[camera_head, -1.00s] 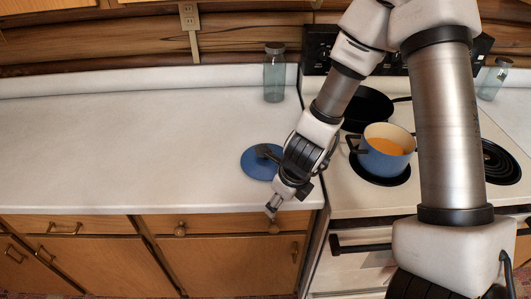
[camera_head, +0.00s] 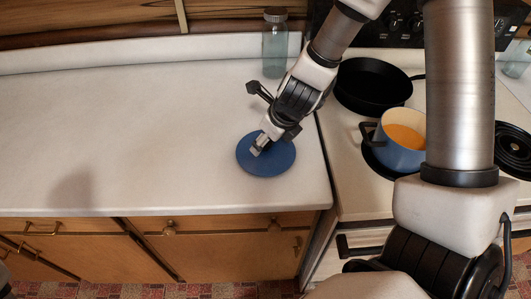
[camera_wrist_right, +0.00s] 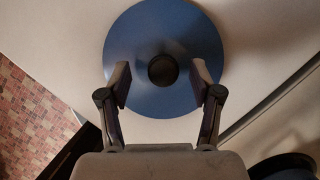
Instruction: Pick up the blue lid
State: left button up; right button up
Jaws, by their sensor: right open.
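The blue lid (camera_head: 270,158) lies flat on the white counter, left of the stove. In the right wrist view the lid (camera_wrist_right: 140,50) shows as a full disc with a dark round knob (camera_wrist_right: 162,69) at its middle. My right gripper (camera_head: 257,150) is over the lid, and it hides the knob in the head view. In the wrist view the right gripper (camera_wrist_right: 160,80) is open, with one finger on each side of the knob and a gap on both sides. My left gripper is not in view.
On the stove stand a blue pot (camera_head: 398,155) with orange contents and a black pan (camera_head: 372,86). A glass jar (camera_head: 275,45) stands at the back of the counter (camera_head: 130,120), which is otherwise clear. The counter's front edge is close to the lid.

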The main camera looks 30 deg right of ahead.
jog(key=shift+w+d+f, duration=0.2)
jog(key=shift+w+f, duration=0.4)
jog(key=shift+f, duration=0.2)
jog(key=shift+s+a+r, duration=0.1)
jog(key=shift+s+r, duration=0.1)
jog(key=shift+s, duration=0.05)
jog(key=c, duration=0.3)
grip_shut()
jog(key=shift+r, duration=0.1)
